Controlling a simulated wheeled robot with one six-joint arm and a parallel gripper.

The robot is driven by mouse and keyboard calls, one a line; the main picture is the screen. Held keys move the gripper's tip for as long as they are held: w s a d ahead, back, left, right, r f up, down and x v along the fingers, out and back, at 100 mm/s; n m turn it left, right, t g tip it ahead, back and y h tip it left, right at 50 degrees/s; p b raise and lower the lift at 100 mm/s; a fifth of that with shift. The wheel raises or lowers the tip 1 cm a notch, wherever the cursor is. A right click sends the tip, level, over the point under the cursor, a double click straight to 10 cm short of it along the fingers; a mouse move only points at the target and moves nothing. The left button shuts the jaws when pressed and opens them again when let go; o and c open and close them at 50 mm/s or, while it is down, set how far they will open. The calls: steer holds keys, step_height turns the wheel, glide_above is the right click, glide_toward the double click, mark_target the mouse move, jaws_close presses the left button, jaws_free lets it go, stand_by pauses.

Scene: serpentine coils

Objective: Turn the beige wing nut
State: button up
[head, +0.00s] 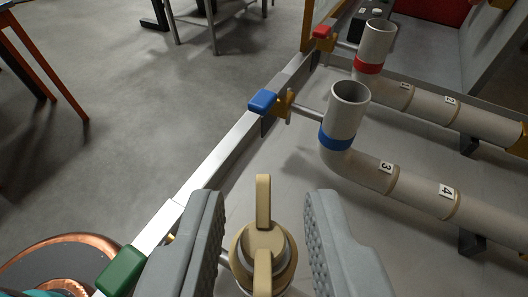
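The beige wing nut (263,239) is at the bottom centre of the head view. It has two upright wings, one pointing away and one nearer, on a round beige collar. My gripper (264,225) is open, with one grey padded finger on each side of the nut. Gaps show between the fingers and the nut, so neither finger visibly touches it. The lower part of the nut's mount is cut off by the picture's bottom edge.
Beige pipes with a blue band (337,139) and a red band (368,66) stand at the right. A pale rail with a green block (121,271), a blue block (263,101) and a red block (323,32) runs along the left. A copper-rimmed round object (62,245) is at lower left.

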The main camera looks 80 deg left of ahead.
steer(key=shift+x, duration=0.8)
jaws_close()
